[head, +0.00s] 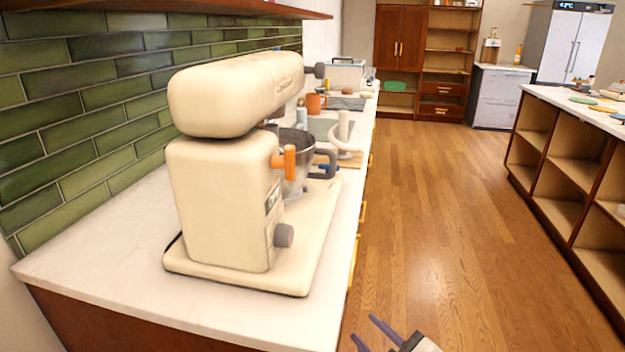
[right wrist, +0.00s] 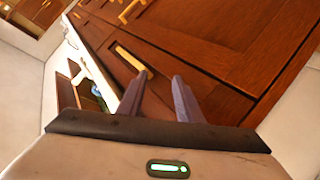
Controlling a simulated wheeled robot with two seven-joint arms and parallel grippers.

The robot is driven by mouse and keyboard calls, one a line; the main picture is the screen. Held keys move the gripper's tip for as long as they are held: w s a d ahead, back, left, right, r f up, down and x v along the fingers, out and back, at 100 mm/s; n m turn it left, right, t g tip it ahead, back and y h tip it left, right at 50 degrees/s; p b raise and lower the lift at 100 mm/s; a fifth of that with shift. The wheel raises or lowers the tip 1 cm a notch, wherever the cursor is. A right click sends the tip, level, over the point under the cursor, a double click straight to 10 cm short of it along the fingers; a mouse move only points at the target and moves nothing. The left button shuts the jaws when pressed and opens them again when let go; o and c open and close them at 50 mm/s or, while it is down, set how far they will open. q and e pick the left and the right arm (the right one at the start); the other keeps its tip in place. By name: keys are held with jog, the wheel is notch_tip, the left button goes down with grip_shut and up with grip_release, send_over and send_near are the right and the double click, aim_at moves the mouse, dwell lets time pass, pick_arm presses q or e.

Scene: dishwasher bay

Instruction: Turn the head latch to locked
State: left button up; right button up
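A cream stand mixer (head: 222,190) stands on the near end of the white counter in the head view. Its head lies roughly level over a steel bowl (head: 296,160) with a dark handle. An orange lever (head: 285,162), the likely head latch, sticks out upright on the side of the body. A grey knob (head: 284,235) sits lower down. My right gripper (head: 366,332) is low over the floor, right of the counter and well away from the mixer. Its fingers are apart and empty in the right wrist view (right wrist: 168,90). My left gripper is out of view.
The white counter (head: 110,258) runs back along a green tiled wall. Behind the mixer stand an orange mug (head: 316,103) and other kitchen items. A shelf (head: 200,8) overhangs the counter. Wooden floor (head: 440,220) is clear between the counter and the open shelving island (head: 570,160).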

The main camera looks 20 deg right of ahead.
aim_at(295, 160)
jog(key=w+d+r+n+t+y, duration=0.1)
jog(key=w+r+n+t, duration=0.3)
jog(key=r, duration=0.6)
jog(key=w+d+r+n+t+y, duration=0.25)
jog(key=r+n, duration=0.25)
jog(key=r, duration=0.6)
jog(key=s+a+r+n+g+y+b, duration=0.15)
jog(key=r+n+g+y, duration=0.3)
jog(key=n, duration=0.55)
jog(key=s+a+r+n+g+y, duration=0.1)
jog(key=a+r+n+g+y, duration=0.3)
jog(key=n, duration=0.7)
jog(key=s+r+n+g+y+b, duration=0.1)
jog(key=r+n+g+y, duration=0.3)
jog(key=n, duration=0.6)
jog(key=w+a+p, duration=0.1)
jog(key=a, duration=0.1)
jog(key=w+a+r+t+p, duration=0.1)
jog(key=w+a, duration=0.1)
jog(key=w+a+t+p, duration=0.1)
jog(key=a, duration=0.2)
jog(key=shift+w+a+r+h, duration=0.1)
jog(key=shift+w+r+h, duration=0.05)
jog(key=shift+w+h, duration=0.2)
jog(key=shift+w+a, duration=0.45)
jog(key=shift+a, duration=0.1)
